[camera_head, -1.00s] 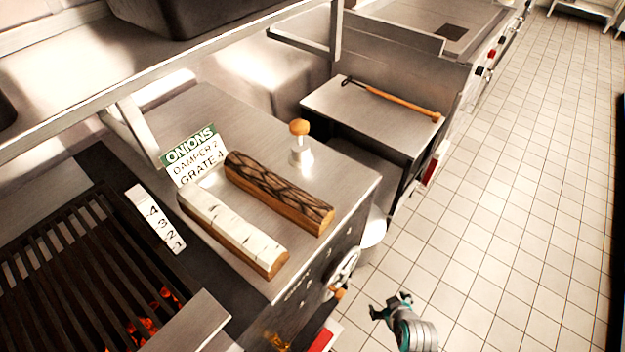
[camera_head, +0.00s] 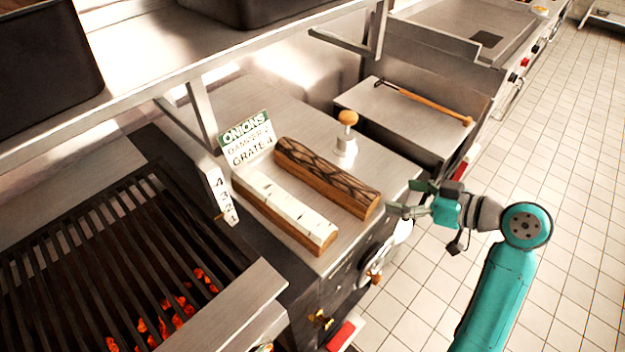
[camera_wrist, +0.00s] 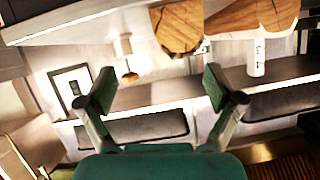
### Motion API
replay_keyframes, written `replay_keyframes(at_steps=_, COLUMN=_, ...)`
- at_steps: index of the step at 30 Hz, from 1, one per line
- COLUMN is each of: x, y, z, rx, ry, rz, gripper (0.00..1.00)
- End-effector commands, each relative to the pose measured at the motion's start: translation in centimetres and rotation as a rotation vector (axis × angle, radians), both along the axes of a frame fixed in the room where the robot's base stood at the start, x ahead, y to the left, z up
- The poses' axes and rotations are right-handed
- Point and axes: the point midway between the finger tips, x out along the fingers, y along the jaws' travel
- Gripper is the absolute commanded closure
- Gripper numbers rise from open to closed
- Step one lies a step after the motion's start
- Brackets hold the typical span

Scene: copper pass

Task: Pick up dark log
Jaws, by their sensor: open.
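The dark log (camera_head: 325,178), split wood with dark patterned bark, lies on the steel counter beside a pale birch log (camera_head: 285,212). My gripper (camera_head: 410,198) is open and empty at the counter's front edge, just right of the dark log's near end and apart from it in the picture. In the wrist view, the spread fingers (camera_wrist: 160,88) face the counter. The dark log's cut end (camera_wrist: 178,28) shows above and between them, and the birch log's end (camera_wrist: 250,16) is to its right.
An onions sign (camera_head: 246,138) stands behind the logs. A post with a wooden knob (camera_head: 346,135) stands right of the dark log. A grill with glowing coals (camera_head: 120,250) is at left. A shelf overhangs the back. A wooden-handled tool (camera_head: 425,103) lies beyond. The floor at right is clear.

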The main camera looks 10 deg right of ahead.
Motion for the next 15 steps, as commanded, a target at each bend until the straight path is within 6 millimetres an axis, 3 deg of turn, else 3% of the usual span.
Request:
replay_keyframes(at_steps=4, x=-0.4, y=1.2, z=1.3, rx=0.012, ry=-0.024, rz=0.033, gripper=0.08)
replay_keyframes(at_steps=15, x=2.9, y=4.2, z=-0.5, rx=0.012, ry=-0.023, rz=0.033, gripper=0.08)
